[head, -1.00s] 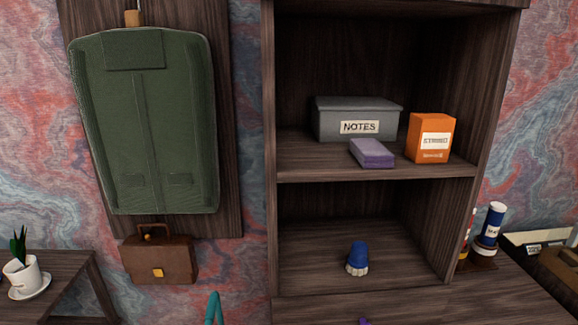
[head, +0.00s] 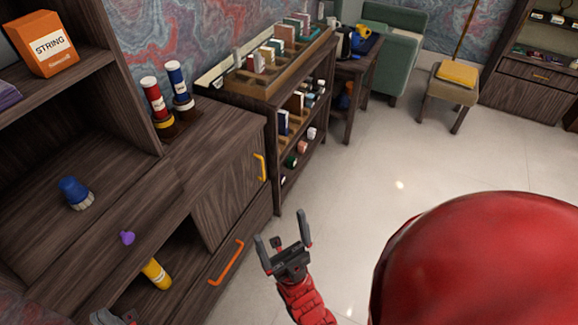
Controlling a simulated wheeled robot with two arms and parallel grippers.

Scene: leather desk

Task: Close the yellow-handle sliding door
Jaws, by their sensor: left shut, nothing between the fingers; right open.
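The sliding door (head: 228,195) is a dark wood panel low on the cabinet, with an upright yellow handle (head: 261,167) near its right edge. To its left the compartment is open, showing a yellow cylinder (head: 157,273) with a pale label. My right gripper (head: 284,228) is open and empty, in front of the cabinet, below and right of the yellow handle and apart from it in the picture. My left gripper (head: 118,317) is shut and empty at the bottom edge, mostly cut off, left of the yellow cylinder.
An orange handle (head: 226,262) is on the drawer front below the door. A purple knob (head: 127,237) and a blue object (head: 76,193) are to the left. A shelf unit (head: 300,80) stands beyond the cabinet. The pale floor (head: 380,150) to the right is clear.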

